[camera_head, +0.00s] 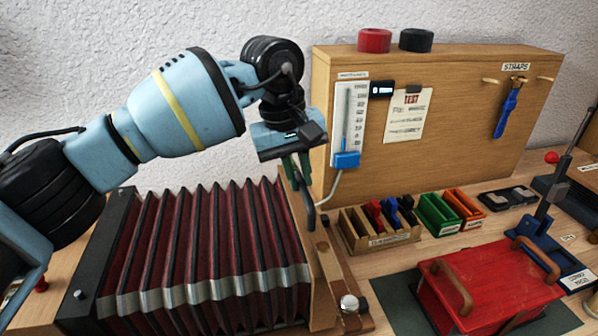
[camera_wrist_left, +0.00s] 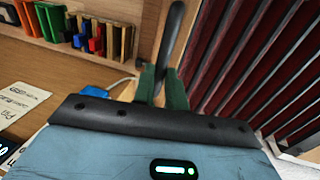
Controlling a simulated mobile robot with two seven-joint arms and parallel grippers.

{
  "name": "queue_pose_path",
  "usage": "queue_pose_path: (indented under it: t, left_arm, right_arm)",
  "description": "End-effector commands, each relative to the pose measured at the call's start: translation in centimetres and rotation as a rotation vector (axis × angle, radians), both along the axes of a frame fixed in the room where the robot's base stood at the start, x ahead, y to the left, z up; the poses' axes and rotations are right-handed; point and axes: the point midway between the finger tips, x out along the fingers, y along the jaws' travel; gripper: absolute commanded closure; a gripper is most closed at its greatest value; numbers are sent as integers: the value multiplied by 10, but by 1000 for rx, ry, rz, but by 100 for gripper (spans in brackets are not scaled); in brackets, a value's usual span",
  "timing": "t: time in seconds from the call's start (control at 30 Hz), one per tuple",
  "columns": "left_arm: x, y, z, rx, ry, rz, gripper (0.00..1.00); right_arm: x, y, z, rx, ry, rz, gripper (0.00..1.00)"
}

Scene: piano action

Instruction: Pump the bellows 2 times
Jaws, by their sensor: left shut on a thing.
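The bellows (camera_head: 200,235) lie at the lower left of the head view, with dark red pleats spread apart between a black end board (camera_head: 98,262) and a wooden end board (camera_head: 316,262). The pleats also show at the right of the left wrist view (camera_wrist_left: 245,60). A dark curved handle (camera_wrist_left: 173,40) stands at the wooden end. My left gripper (camera_head: 298,172) comes down from above with its green fingers (camera_wrist_left: 160,88) shut on this handle. The fingers hide part of the handle. My right gripper is in neither view.
A wooden panel (camera_head: 450,75) behind carries a gauge (camera_head: 348,115) with a blue base, a small display (camera_head: 381,90) and a paper card (camera_head: 408,117). Right of the bellows are a wooden rack (camera_head: 378,238), green and orange holders, and a red box (camera_head: 490,288) with brown handles.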

Motion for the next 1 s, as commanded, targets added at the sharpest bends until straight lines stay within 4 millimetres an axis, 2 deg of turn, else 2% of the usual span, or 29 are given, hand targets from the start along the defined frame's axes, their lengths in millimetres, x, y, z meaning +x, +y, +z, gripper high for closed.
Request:
queue_pose_path:
  t: [0.03,0.07,0.2,0.57,1.0]
  left_arm:
    - [0,1,1,0,-1,1,100]
    - [0,1,1,0,-1,1,84]
    - [0,1,1,0,-1,1,66]
    - [0,1,4,0,-2,1,65]
    - [-3,13,65,1,-2,0,65]
  right_arm:
    - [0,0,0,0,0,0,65]
    - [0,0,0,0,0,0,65]
    - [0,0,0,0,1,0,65]
    - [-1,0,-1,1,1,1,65]
    - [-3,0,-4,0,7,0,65]
